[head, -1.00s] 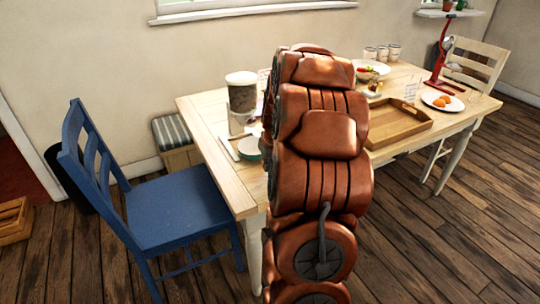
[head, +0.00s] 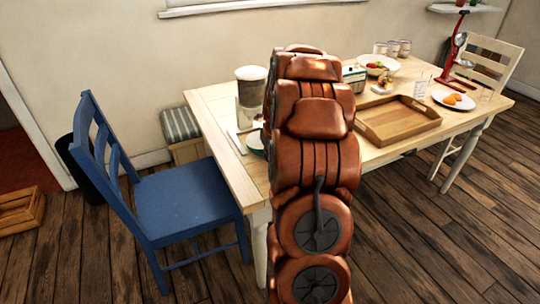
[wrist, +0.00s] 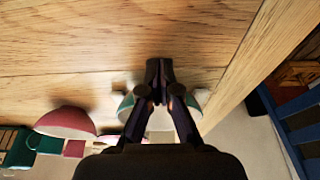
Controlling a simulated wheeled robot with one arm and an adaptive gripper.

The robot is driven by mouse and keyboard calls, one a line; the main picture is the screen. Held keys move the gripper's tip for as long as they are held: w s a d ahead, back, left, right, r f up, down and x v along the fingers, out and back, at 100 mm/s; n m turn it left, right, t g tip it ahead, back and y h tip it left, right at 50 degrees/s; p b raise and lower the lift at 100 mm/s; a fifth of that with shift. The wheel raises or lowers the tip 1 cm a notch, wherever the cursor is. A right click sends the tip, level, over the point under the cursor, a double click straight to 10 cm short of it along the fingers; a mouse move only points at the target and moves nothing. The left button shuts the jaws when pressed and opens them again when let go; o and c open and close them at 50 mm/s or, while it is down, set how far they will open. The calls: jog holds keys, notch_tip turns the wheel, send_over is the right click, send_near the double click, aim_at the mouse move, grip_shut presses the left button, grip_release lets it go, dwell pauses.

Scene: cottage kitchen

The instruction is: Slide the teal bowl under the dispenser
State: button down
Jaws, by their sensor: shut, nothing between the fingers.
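The teal bowl (head: 254,142) sits on the table's left part in the head view, its right side hidden behind my arm. The dispenser (head: 250,91), with a clear container and pale lid, stands just behind it; the bowl is in front of its base, and whether any of it is underneath cannot be told. In the wrist view my gripper (wrist: 160,92) is shut and empty over the tabletop. A teal-edged bowl (wrist: 126,104), seemingly the same one, shows behind the fingers, which hide its middle; contact cannot be told. My gripper is hidden by my arm in the head view.
A blue chair (head: 185,200) stands at the left end. A reddish bowl (wrist: 66,122) shows in the wrist view.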

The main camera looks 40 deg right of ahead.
jog(key=shift+w+d, duration=0.3)
jog(key=shift+w, duration=0.5)
jog(key=shift+w+d, duration=0.25)
jog(key=shift+w, duration=0.5)
jog(key=shift+s, duration=0.15)
jog(key=shift+s+a+b, duration=0.2)
jog(key=shift+s+b, duration=0.15)
jog(key=shift+s, duration=0.15)
jog(key=s, duration=0.2)
jog(key=a+b, duration=0.1)
jog(key=shift+s+r, duration=0.25)
jog(key=shift+s, duration=0.15)
jog(key=d+v, duration=0.1)
jog(key=v, duration=0.8)
jog(key=shift+a+r, duration=0.25)
jog(key=shift+a, duration=0.25)
